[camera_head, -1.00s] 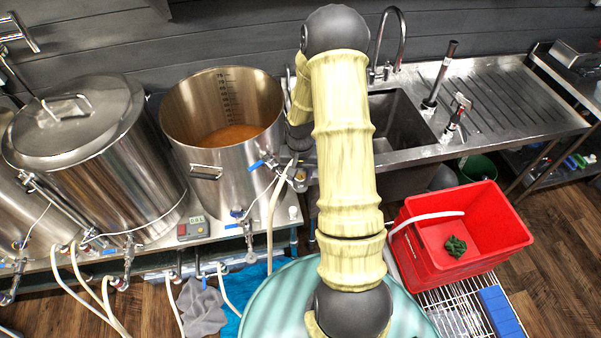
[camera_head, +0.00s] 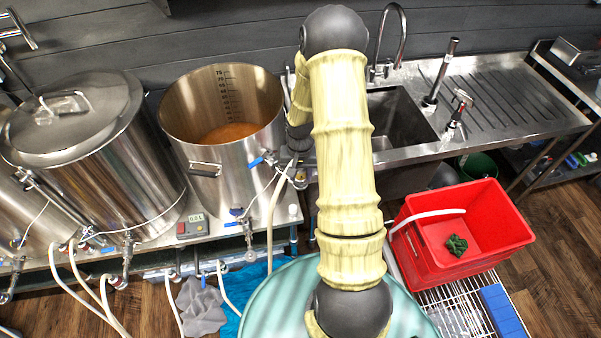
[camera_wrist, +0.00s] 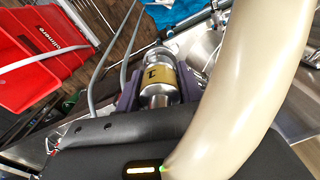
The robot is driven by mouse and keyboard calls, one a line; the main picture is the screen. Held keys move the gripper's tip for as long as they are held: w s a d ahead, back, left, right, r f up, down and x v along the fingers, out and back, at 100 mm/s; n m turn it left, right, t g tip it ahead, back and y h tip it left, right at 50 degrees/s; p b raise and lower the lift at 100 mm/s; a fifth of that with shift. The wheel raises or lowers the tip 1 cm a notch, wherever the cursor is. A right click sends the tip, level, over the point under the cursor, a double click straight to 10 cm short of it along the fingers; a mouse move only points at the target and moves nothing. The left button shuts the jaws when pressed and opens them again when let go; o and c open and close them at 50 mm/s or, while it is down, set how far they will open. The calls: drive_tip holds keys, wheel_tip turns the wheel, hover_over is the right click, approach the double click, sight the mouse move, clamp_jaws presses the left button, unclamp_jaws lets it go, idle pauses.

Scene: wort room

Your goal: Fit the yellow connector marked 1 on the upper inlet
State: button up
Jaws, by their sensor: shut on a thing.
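The yellow connector (camera_wrist: 158,76) is a silver fitting with a yellow band marked 1. My gripper (camera_wrist: 158,88) is shut on it, with a dark purple jaw on each side, in the wrist view. A thick cream hose (camera_wrist: 245,80) fills the right of that view. In the head view my gripper (camera_head: 300,172) is beside the right side of the open kettle (camera_head: 222,150), near a blue-handled valve (camera_head: 262,160). My arm hides part of this area. I cannot make out the upper inlet clearly or tell whether the connector touches it.
The sink (camera_head: 400,125) lies behind and right of my arm. A red crate (camera_head: 480,265) stands on a wire rack at the right. A lidded kettle (camera_head: 95,150) stands left. Several hoses hang below the bench, near a grey cloth (camera_head: 202,308).

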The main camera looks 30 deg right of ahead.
drive_tip(key=shift+f+b, duration=0.4)
drive_tip(key=shift+f, duration=0.1)
drive_tip(key=o, duration=1.1)
drive_tip(key=shift+o, duration=0.2)
wheel_tip(320, 180, up, 17)
drive_tip(key=b, duration=0.3)
drive_tip(key=shift+r+b, duration=0.2)
drive_tip(key=shift+b, duration=0.2)
drive_tip(key=shift+s, duration=0.1)
